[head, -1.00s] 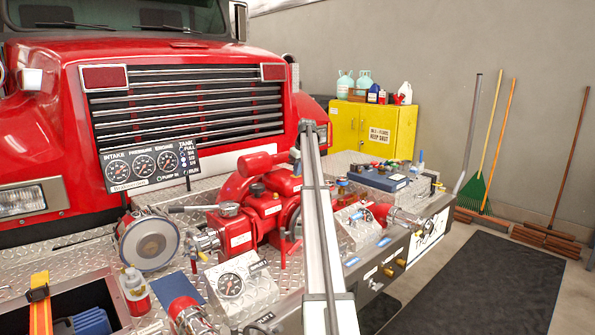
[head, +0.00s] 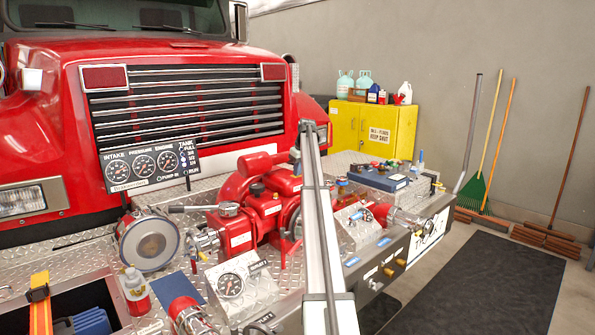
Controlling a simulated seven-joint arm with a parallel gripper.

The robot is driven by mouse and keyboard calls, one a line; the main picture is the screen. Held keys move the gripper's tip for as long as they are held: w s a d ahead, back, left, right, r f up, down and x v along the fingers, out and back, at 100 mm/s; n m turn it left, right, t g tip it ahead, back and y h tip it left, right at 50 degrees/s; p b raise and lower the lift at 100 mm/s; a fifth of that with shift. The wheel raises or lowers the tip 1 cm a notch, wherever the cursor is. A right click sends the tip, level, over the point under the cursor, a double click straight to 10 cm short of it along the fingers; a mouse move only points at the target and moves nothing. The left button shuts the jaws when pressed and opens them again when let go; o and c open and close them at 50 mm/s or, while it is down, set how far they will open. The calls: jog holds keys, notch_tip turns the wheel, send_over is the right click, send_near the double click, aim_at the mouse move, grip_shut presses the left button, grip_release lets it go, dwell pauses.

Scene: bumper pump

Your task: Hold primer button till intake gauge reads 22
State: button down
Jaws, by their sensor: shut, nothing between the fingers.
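The gauge panel (head: 152,166) stands upright in front of the truck grille at left. Its leftmost dial is the intake gauge (head: 117,170), under the word INTAKE; the needle is too small to read. Pressure (head: 144,165) and engine (head: 167,160) dials sit beside it. I cannot pick out the primer button; small knobs and labels line the front panel (head: 405,250) at right, too small to read for certain. A long pale beam crosses the middle of the view and hides part of the deck. My gripper is not visible in this view.
A red pump (head: 270,205) with pipes stands mid-deck. A silver box with a dial (head: 230,285), a round silver-rimmed unit (head: 148,240) and a bottle (head: 135,292) are near the front left. A yellow cabinet (head: 372,130) stands behind. A dark mat (head: 480,295) lies clear at right.

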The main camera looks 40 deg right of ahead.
jog(key=shift+s+f, duration=0.15)
jog(key=shift+f, duration=0.2)
dwell(0.5)
notch_tip(320, 180, up, 5)
jog(key=shift+f, duration=0.1)
jog(key=v, duration=0.9)
jog(key=shift+r, duration=0.45)
